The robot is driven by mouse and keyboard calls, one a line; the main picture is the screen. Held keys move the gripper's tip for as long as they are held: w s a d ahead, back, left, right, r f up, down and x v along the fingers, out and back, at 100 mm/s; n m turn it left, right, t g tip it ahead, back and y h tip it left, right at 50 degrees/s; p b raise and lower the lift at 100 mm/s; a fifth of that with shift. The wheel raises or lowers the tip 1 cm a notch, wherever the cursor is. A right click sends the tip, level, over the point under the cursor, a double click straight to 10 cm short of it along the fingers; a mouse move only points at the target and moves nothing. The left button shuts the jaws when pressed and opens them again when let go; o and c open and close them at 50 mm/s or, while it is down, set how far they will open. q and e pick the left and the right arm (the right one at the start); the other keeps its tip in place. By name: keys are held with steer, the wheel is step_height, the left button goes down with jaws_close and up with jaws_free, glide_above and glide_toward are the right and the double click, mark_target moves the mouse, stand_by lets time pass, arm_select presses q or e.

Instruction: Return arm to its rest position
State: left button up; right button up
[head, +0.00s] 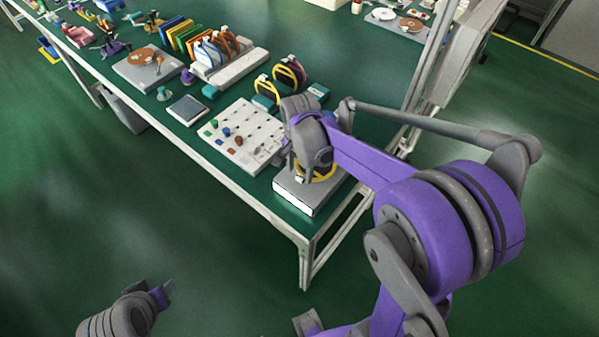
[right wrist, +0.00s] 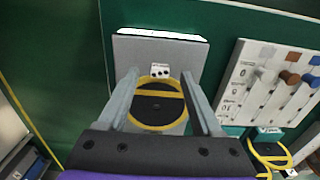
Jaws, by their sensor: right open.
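My right arm reaches over the near end of the green bench. Its gripper (head: 303,172) is above a grey plate-like block (head: 302,197) at the bench corner. In the right wrist view the two fingers of this gripper (right wrist: 160,75) stand apart. Between them a dark disc with a yellow rim and yellow bar (right wrist: 158,106) shows on the grey block (right wrist: 150,52). No contact between fingers and disc is clear. The disc's yellow rim partly shows in the head view, mostly hidden by the gripper. Part of my left arm shows low at the left; its jaws are not clear.
A white board with coloured pegs (head: 247,153) lies beside the block. More yellow-ringed pieces (head: 268,88), a rack of discs (head: 225,68) and a small dark plate (head: 188,110) stand farther along the bench (head: 225,103).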

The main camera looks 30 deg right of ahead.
step_height(320, 180, up, 9)
steer(key=shift+f, duration=0.15)
